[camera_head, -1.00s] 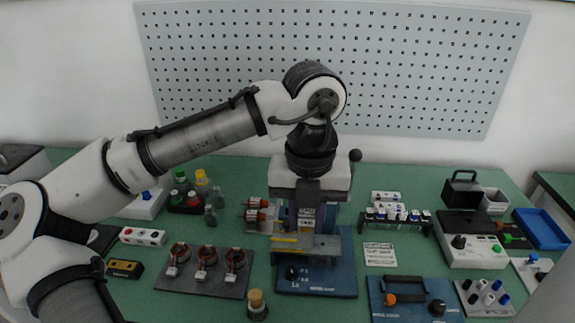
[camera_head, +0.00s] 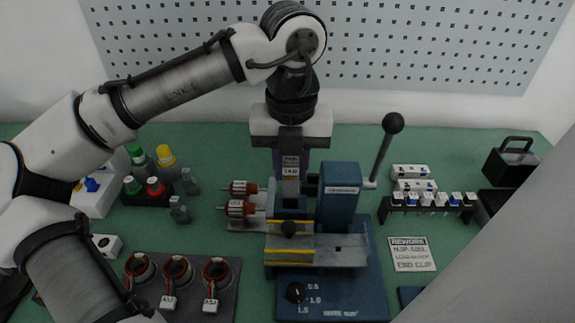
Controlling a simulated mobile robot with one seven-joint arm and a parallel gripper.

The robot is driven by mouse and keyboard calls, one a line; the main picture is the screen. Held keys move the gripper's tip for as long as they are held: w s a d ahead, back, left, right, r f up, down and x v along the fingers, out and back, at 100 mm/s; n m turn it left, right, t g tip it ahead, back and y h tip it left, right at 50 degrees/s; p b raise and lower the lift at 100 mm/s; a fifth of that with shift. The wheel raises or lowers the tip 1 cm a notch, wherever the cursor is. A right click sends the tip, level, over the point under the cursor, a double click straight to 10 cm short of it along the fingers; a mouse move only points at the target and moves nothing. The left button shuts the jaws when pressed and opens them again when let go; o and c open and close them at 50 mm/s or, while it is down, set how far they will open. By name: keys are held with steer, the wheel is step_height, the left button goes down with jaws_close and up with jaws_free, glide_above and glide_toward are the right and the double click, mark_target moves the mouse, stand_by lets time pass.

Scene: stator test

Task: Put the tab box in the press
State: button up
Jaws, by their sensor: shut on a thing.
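The tab box (camera_head: 291,172), a narrow grey block with a white label reading TAB, is upright under my gripper (camera_head: 290,148). My gripper is shut on it, pointing straight down; its fingertips are hard to make out. The press (camera_head: 340,202) is blue, with a ball-topped lever (camera_head: 384,150) raised at its right. The press has a grey bed with yellow stripes and a dial on its base. The tab box appears just left of the blue column, above or behind the bed. I cannot tell whether its bottom touches the press, as the front parts hide it.
Two copper-coloured rotors (camera_head: 240,208) lie close left of the press. A dark mat (camera_head: 190,290) with three ring coils is at front left. Capped bottles (camera_head: 150,180) stand at the left. A rack of small blocks (camera_head: 428,205) and a REWORK card (camera_head: 411,254) are at the right.

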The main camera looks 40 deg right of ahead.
mark_target(290, 194)
steer(key=shift+f+b, duration=1.3)
steer(key=shift+b, duration=0.1)
steer(key=shift+r, duration=0.25)
steer(key=shift+p, duration=0.4)
steer(key=shift+w+f, duration=0.15)
steer(key=shift+f, duration=0.15)
steer(key=shift+f+p, duration=0.45)
steer(key=shift+p, duration=0.15)
steer(key=shift+f, duration=0.15)
steer(key=shift+f, duration=0.75)
steer(key=shift+f+b, duration=0.15)
steer(key=shift+b, duration=0.15)
steer(key=shift+f, duration=0.65)
